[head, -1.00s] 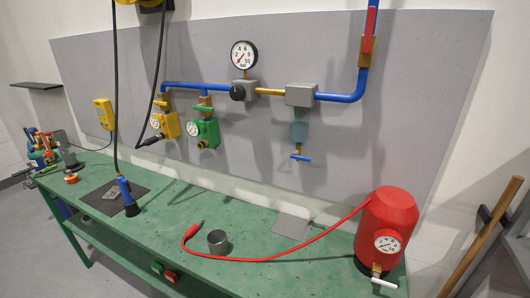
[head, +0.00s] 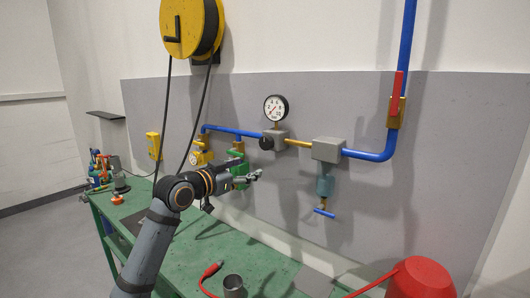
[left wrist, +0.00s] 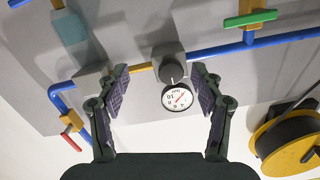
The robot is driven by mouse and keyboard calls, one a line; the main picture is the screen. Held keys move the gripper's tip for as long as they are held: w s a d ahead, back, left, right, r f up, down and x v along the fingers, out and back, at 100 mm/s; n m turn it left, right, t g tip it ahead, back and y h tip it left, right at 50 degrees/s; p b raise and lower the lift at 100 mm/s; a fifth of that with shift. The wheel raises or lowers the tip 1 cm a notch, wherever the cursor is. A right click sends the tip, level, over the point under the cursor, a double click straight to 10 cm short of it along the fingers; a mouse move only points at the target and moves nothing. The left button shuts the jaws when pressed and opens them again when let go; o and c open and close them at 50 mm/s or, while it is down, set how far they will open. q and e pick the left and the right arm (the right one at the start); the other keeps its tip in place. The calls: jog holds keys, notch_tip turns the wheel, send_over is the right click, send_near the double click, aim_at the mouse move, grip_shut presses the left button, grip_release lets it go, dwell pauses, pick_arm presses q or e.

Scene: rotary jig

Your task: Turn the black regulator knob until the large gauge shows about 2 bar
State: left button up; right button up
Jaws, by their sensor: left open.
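The black regulator knob (head: 266,143) sits on a grey regulator block (head: 280,134) on the wall panel. The large white gauge (head: 276,108) stands above the block. Its red needle seems to point to the lower left, at the low end; the exact value is too small to read. My left gripper (head: 259,174) is open and empty, below and in front of the knob. In the left wrist view, which is upside down, the knob (left wrist: 171,72) and gauge (left wrist: 177,97) appear between the open fingers of my left gripper (left wrist: 161,70), with no visible contact. My right gripper is not in view.
A filter with a blue handle (head: 324,213) hangs to the right. A yellow hose reel (head: 190,28) is above, its hoses hanging down. A red tank (head: 420,280) and grey cup (head: 233,284) stand on the green bench.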

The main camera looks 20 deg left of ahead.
pick_arm(q)
jog(key=t, duration=0.1)
send_near(264, 145)
jog(key=shift+h, duration=0.3)
jog(key=p+x, duration=0.5)
jog(key=x, duration=0.4)
jog(key=shift+a+r, duration=0.1)
jog(key=shift+a, duration=0.05)
jog(key=shift+w, duration=0.4)
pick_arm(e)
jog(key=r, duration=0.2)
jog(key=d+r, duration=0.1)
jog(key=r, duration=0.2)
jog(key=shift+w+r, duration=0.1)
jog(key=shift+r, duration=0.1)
